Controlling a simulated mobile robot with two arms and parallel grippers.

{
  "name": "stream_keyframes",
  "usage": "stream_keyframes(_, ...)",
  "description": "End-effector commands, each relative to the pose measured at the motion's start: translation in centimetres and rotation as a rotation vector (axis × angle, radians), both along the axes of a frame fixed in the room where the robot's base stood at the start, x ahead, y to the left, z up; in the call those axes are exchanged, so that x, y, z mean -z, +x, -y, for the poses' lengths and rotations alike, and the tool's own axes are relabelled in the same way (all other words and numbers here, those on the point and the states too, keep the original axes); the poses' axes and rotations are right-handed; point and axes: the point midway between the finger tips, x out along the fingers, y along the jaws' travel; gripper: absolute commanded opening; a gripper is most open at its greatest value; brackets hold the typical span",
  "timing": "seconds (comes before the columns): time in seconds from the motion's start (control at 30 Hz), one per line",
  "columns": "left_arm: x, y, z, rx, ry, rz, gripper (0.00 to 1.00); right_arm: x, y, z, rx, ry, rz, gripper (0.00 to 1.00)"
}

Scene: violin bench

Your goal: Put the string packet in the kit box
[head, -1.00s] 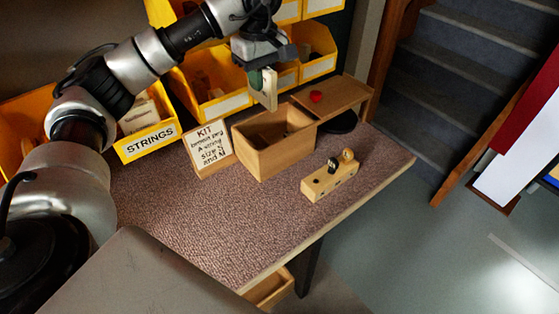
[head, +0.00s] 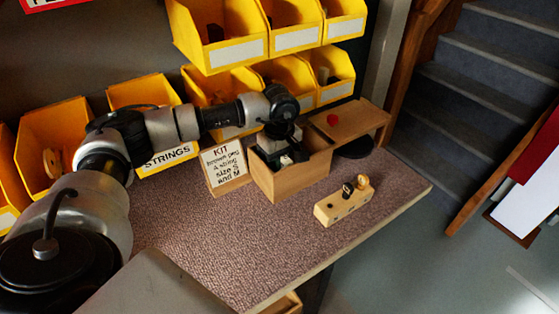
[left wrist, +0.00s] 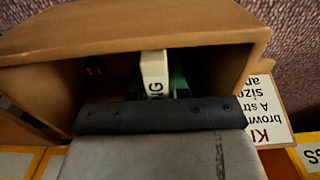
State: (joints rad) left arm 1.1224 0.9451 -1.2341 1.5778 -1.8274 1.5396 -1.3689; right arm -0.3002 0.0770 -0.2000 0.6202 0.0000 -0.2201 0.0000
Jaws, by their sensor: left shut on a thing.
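In the left wrist view the string packet (left wrist: 154,74), pale with dark letters, is between the fingers inside the box (left wrist: 130,35). The gripper is shut on the packet. The packet's lower end is hidden, so I cannot tell if it touches the floor. My right gripper is not in view.
A kit card (head: 225,166) stands left of the box. A wooden block with pegs (head: 342,204) lies to its front right. Yellow bins, including the STRINGS bin (head: 172,158), line the back. The bench top (head: 210,245) in front is clear.

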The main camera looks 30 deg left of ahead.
Motion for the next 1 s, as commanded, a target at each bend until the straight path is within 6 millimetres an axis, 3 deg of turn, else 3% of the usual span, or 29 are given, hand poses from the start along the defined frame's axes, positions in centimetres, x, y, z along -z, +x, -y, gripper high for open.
stream_keyframes(0.37, 0.8, 0.0, 0.0, 0.001, 0.000, 0.001, 0.00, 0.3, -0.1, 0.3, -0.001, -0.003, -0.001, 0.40)
stream_keyframes(0.4, 0.8, 0.0, 0.0, 0.001, 0.000, 0.001, 0.18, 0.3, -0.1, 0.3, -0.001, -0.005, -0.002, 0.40)
stream_keyframes(0.57, 0.7, 0.0, 0.0, 0.001, 0.000, 0.001, 0.42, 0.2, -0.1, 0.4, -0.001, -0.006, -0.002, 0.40)
stream_keyframes(0.83, 0.5, 0.0, 0.0, 0.001, 0.000, 0.001, 0.42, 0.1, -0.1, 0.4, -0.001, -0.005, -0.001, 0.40)
stream_keyframes(1.0, -1.0, 0.1, 0.0, 0.001, -0.001, 0.004, 0.42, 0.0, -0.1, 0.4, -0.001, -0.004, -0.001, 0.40)
